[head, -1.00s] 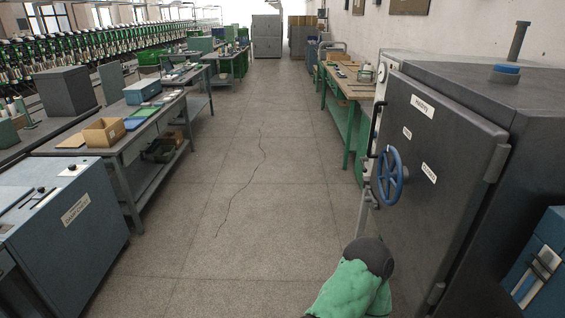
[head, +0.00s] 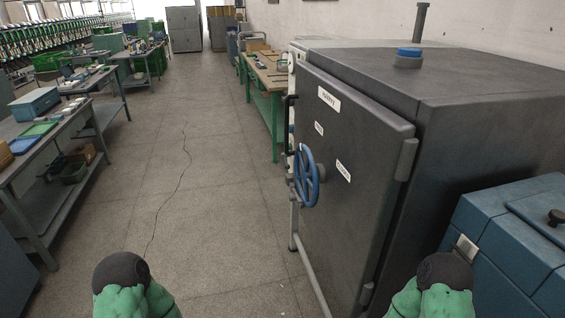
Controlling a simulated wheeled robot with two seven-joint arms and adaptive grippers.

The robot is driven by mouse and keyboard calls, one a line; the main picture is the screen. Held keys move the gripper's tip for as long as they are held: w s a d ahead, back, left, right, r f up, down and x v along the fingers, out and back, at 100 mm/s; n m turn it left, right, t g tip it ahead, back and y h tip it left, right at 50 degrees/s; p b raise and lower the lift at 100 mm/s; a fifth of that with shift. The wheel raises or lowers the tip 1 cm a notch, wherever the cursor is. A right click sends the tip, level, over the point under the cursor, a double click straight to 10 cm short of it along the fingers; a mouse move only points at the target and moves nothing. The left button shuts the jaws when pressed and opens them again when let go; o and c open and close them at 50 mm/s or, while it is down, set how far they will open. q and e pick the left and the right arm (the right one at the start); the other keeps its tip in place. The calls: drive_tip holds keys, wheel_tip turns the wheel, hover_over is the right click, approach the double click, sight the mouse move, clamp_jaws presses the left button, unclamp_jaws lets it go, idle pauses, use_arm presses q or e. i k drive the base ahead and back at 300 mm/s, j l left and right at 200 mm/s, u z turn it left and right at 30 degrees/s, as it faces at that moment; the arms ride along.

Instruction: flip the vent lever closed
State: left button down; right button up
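No part is clearly readable as the vent lever. On top of the large dark grey cabinet (head: 360,200), at the right, a grey upright post (head: 420,22) rises by a blue-ringed fitting (head: 409,52); I cannot tell if either belongs to the vent. The cabinet's door is shut and bears a blue handwheel (head: 308,176), several white labels and a black handle (head: 290,112) at its left edge. Neither gripper is in view. Only rounded green and black parts of my arms show at the bottom edge.
A blue unit (head: 515,240) with a black knob stands right of the cabinet. A green-legged workbench (head: 265,85) stands beyond it along the wall. Grey workbenches (head: 45,170) line the left. The cracked floor (head: 200,170) between is clear.

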sight(287, 166)
drive_tip(key=i+j, duration=0.1)
drive_tip(key=j, duration=0.5)
drive_tip(key=i+j+z, duration=0.1)
drive_tip(key=i+j, duration=1.4)
drive_tip(key=i+j+z, duration=0.15)
drive_tip(key=i+j, duration=0.6)
